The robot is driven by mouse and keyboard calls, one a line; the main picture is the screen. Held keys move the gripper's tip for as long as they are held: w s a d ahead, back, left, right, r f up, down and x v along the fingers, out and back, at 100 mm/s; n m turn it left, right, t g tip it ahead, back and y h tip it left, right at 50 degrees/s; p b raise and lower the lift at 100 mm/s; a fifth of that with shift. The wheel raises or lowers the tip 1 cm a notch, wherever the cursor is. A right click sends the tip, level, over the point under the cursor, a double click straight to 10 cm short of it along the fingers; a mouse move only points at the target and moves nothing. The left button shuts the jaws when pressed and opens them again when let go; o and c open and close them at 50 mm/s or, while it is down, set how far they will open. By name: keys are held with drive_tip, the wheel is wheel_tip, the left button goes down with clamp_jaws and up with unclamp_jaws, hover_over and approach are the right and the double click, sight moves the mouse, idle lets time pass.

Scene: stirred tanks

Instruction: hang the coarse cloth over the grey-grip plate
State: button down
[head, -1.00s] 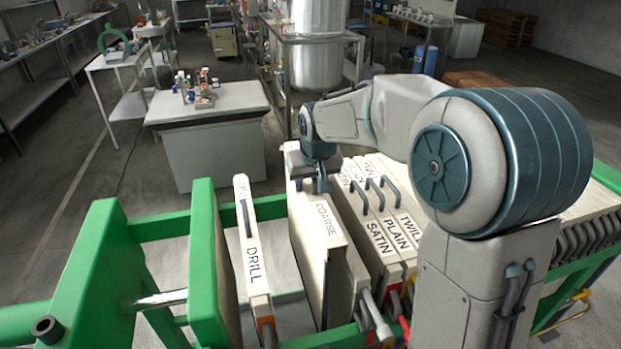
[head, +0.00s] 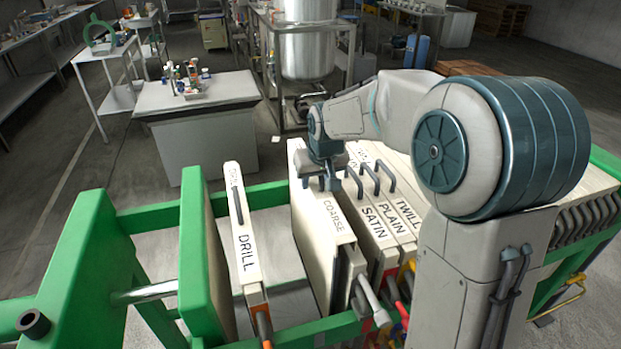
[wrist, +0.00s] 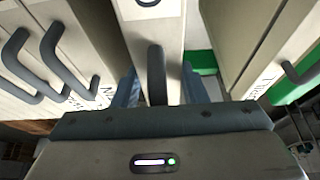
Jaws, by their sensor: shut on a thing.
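The coarse cloth is the cream panel marked COARSE (head: 333,217), hanging upright across the green frame. A dark layer shows at its near edge. My gripper (head: 330,184) is at its top edge. A pale grey grip (head: 369,300) sticks out at the near end, just right of the COARSE panel. I cannot tell which plate it belongs to.
The DRILL panel (head: 244,245) with an orange grip hangs to the left, with a clear gap between. The SATIN panel (head: 374,222), PLAIN panel (head: 392,215) and TWILL panel (head: 407,212) stand close on the right. A green end plate (head: 195,250) stands at the left.

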drive_tip(key=shift+w+d, duration=0.25)
drive_tip(key=shift+d, duration=1)
drive_tip(key=shift+f+b, duration=1.7)
drive_tip(key=shift+f, duration=0.5)
drive_tip(key=c, duration=0.8)
unclamp_jaws()
